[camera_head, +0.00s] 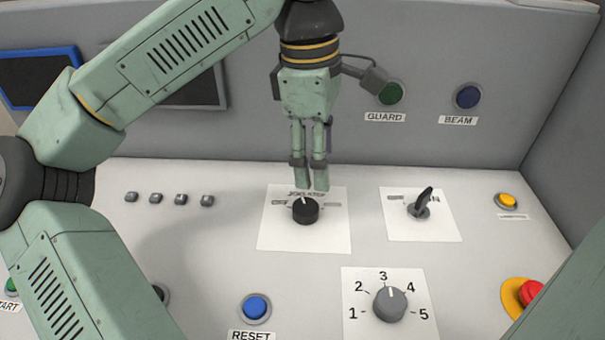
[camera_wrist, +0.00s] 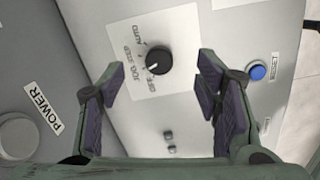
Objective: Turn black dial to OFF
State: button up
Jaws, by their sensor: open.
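The black dial (camera_head: 305,211) sits on a white plate (camera_head: 290,238) on the sloped panel. Its labels read OFF at left and what looks like JOG/STEP at the top; AUTO is legible in the wrist view. Its white mark points up, slightly left, in the head view. In the wrist view the dial (camera_wrist: 158,60) lies between and beyond the finger tips, its mark toward the lower left. My gripper (camera_head: 312,187) is open and empty, pointing down just above and behind the dial. Both fingers (camera_wrist: 162,78) show, apart from the dial.
A black lever switch (camera_head: 421,207) stands to the right, and a grey numbered dial (camera_head: 390,304) in front. A blue RESET button (camera_head: 255,308) is at front left, a red button (camera_head: 529,292) at right. Several small grey buttons (camera_head: 169,199) lie left. GUARD and BEAM buttons are on the back wall.

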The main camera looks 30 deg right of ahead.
aim_at(307, 206)
jog(key=shift+t+y, duration=0.3)
jog(key=shift+y, duration=0.2)
jog(key=f, duration=0.3)
jog(key=w+f+p, duration=0.1)
jog(key=f, duration=0.7)
jog(key=shift+w+a+p, duration=0.3)
jog(key=shift+a, duration=0.05)
jog(key=shift+c, duration=0.6)
jog(key=c, duration=1)
